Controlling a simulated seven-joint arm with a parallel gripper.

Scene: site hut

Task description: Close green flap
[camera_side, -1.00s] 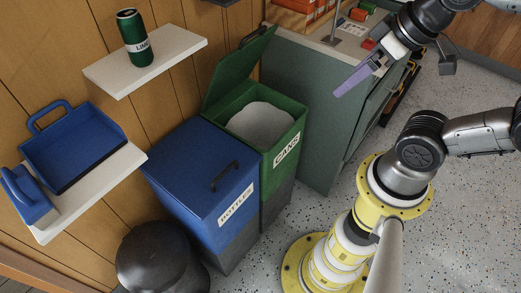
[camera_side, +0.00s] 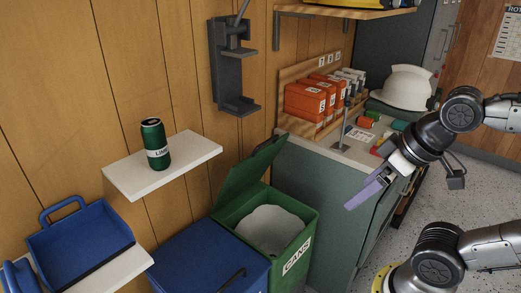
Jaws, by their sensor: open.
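The green flap (camera_side: 250,170) is the raised lid of the green bin (camera_side: 309,223) labelled CANS. It stands up and leans back toward the wall, so the bin is open and its grey inside (camera_side: 272,228) shows. My gripper (camera_side: 352,204) has purple fingers and hangs in front of the grey cabinet, to the right of the bin and apart from the flap. It is open and seems to hold nothing; its fingers overlap in this view.
A blue bin (camera_side: 205,262) with a closed lid stands left of the green bin. A green LIME can (camera_side: 155,144) stands on a white shelf (camera_side: 187,160) above. The cabinet (camera_side: 319,192) behind carries orange boxes (camera_side: 310,100) and a white hard hat (camera_side: 403,87).

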